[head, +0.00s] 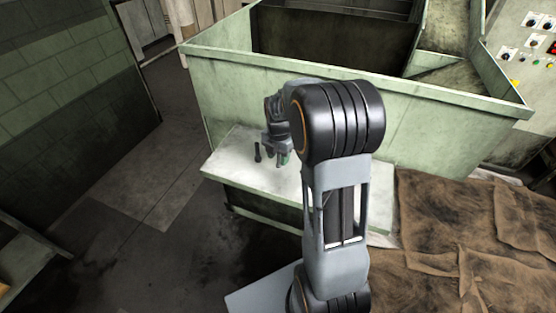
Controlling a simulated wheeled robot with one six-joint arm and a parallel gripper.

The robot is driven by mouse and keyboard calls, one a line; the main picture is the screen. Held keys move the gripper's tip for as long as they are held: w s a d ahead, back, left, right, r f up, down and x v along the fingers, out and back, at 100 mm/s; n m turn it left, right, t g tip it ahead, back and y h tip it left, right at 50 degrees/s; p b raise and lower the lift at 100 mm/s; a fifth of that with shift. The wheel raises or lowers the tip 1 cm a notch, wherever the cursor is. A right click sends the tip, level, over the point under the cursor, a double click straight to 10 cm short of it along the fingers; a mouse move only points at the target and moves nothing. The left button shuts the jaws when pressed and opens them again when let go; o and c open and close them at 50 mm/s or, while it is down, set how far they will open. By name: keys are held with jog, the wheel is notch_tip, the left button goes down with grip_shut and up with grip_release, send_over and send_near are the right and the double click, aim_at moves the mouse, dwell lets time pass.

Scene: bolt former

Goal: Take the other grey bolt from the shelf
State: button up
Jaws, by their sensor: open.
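A dark grey bolt (257,152) stands upright on the pale shelf (232,165) in front of the green bin, near the shelf's left part. My gripper (276,158) is low over the shelf, just to the right of this bolt, and looks apart from it. Its fingers are small in the head view, and they are open. A small green patch shows at the fingertips; I cannot tell what it is. My arm hides the right-middle part of the shelf, so anything behind it is hidden.
The large green bin (450,122) rises directly behind the shelf. A control panel (530,50) with buttons is at the upper right. Brown crumpled sheeting (460,230) covers the floor at the right. The floor (150,200) left of the shelf is clear.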

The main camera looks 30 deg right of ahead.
grip_shut()
dwell(0.3)
